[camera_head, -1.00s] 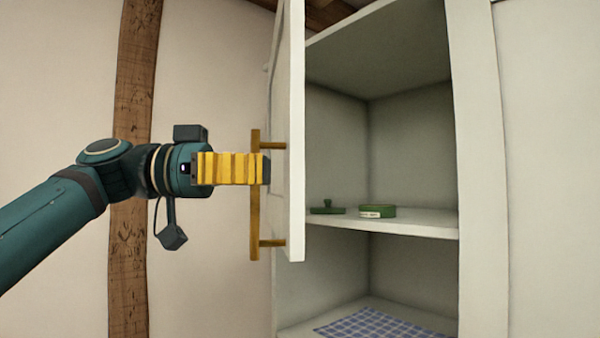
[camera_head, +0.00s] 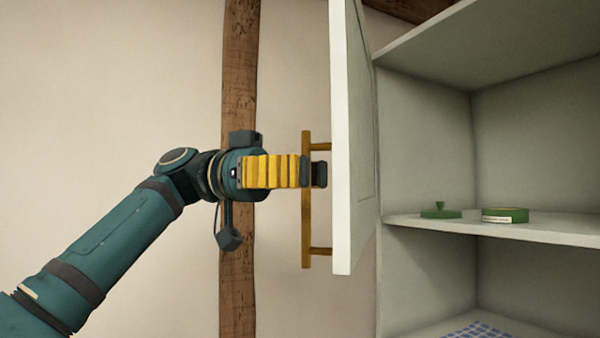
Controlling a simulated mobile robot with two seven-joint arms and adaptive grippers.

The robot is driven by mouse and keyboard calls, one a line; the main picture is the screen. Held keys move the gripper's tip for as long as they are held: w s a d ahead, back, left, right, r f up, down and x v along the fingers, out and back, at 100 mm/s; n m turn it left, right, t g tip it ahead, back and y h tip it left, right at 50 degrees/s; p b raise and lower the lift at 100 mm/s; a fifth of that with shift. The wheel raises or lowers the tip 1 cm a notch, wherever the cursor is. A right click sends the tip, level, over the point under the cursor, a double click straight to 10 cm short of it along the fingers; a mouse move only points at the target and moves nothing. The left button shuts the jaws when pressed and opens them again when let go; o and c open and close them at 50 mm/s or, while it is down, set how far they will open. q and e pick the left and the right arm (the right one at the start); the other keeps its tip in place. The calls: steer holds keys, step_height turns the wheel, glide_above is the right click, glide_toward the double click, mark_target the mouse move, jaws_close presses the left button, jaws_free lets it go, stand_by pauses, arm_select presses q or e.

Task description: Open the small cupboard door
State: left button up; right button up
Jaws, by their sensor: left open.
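The small cupboard (camera_head: 420,140) stands at the right, and its pale door (camera_head: 348,150) is swung wide open, seen nearly edge-on with a strip of its inner face showing. A brass-coloured bar handle (camera_head: 306,225) runs upright on the door's outer face, at the left. My left gripper (camera_head: 312,172), with yellow-banded fingers and dark tips, is at the middle of the handle. Its tips are open and lie around or beside the bar; I cannot tell which. My right gripper is not in view.
A blue checked cloth (camera_head: 480,331) lies below. A wooden post (camera_head: 238,80) stands on the pale wall behind my arm.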

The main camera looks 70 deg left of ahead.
arm_select(q)
steer(key=v, duration=1.1)
steer(key=shift+s+a, duration=0.2)
jaws_close()
